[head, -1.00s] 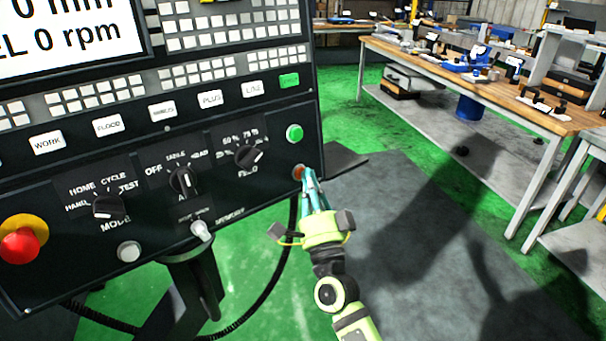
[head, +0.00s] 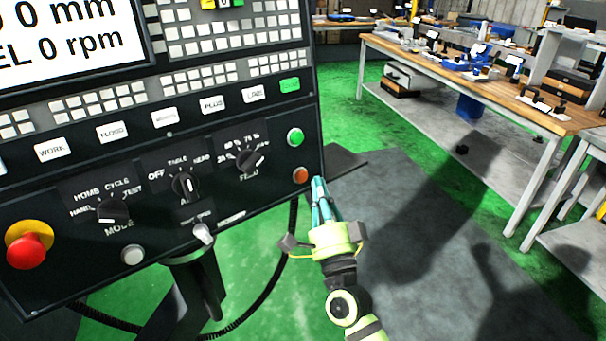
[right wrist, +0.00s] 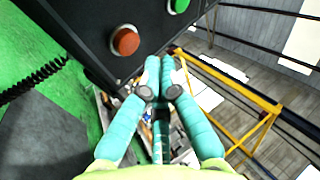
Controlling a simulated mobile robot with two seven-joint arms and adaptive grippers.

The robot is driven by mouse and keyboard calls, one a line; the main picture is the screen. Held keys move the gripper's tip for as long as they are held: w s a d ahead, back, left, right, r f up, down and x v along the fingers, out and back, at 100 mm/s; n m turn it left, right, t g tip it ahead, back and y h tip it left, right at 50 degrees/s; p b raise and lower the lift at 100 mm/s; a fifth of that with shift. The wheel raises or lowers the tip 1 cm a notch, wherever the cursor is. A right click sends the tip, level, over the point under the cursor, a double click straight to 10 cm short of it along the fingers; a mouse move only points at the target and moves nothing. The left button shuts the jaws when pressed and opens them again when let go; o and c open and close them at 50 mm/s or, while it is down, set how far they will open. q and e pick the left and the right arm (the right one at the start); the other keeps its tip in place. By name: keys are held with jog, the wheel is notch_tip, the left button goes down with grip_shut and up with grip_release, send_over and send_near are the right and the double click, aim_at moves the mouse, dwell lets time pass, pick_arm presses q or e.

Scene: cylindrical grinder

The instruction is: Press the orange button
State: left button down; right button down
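The orange button (head: 300,175) sits at the lower right corner of the black control panel (head: 262,205), below a green button (head: 295,137). It also shows in the right wrist view (right wrist: 125,41), uncovered. My right gripper (head: 319,182) is just right of the orange button in the head view, apart from it in the picture. In the right wrist view its teal fingers (right wrist: 160,66) are drawn together, with nothing seen between them, their tips below and right of the button. My left gripper is not in view.
A red emergency stop button (head: 26,250) with a yellow collar, several dark knobs and a white button (head: 132,255) are on the panel. A black cable hangs below it. A wooden-topped workbench (head: 520,100) stands at the right, with open floor between.

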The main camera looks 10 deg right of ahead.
jog(key=shift+s+d+r+p, duration=0.2)
jog(key=shift+s+d+p, duration=0.15)
jog(key=shift+s, duration=0.45)
jog(key=shift+s+d+r+p, duration=0.2)
jog(key=shift+s+d, duration=0.15)
jog(key=shift+s, duration=0.45)
notch_tip(320, 180, down, 25)
jog(key=a+n+g+y, duration=0.2)
jog(key=n+g, duration=0.5)
jog(key=s+f+n+g, duration=0.2)
jog(key=s+f, duration=0.2)
jog(key=f, duration=0.5)
jog(key=s+f+n+g, duration=0.2)
jog(key=s+f+g, duration=0.15)
jog(key=f, duration=0.45)
jog(key=s+d+f+n+g+h, duration=0.1)
jog(key=s+d+f+n+g, duration=0.25)
jog(key=s+f, duration=1.1)
jog(key=s+d+f+n+g, duration=0.1)
jog(key=s+d+f+g, duration=0.1)
jog(key=s, duration=1)
jog(key=s+d+f+n+g+h, duration=0.1)
jog(key=s+f+g, duration=0.4)
jog(key=s, duration=0.6)
jog(key=shift+s+d+f+n, duration=0.4)
jog(key=shift+f+n, duration=0.1)
jog(key=shift+n, duration=0.15)
